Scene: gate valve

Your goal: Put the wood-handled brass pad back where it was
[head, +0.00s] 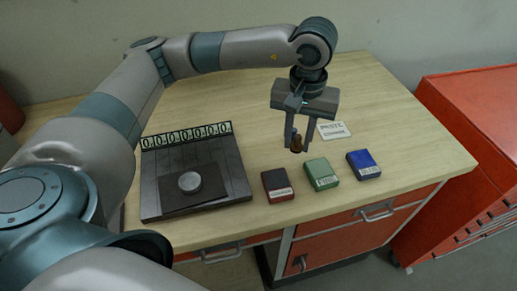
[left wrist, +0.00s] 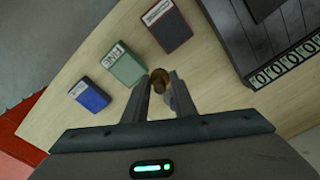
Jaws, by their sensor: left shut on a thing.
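The wood-handled brass pad (head: 297,145) is a small brown piece between the fingertips of my left gripper (head: 297,138). The gripper is shut on it and points down behind the red and green boxes. In the left wrist view the pad (left wrist: 158,77) shows at the tips of the left gripper's fingers (left wrist: 160,88), its round brown end outward. Most of it is hidden by the fingers, and I cannot tell how high it is above the table. A white card (head: 333,129) with printed words, the first looking like "PASTE", lies just right of the gripper. My right gripper is not in view.
A red box (head: 277,185), a green box (head: 321,173) and a blue box (head: 363,164) stand along the front edge. A dark plate (head: 229,166) with a silver disc (head: 190,181) and a row of zero counters lies left. A red cabinet (head: 460,150) stands right. The back right tabletop is clear.

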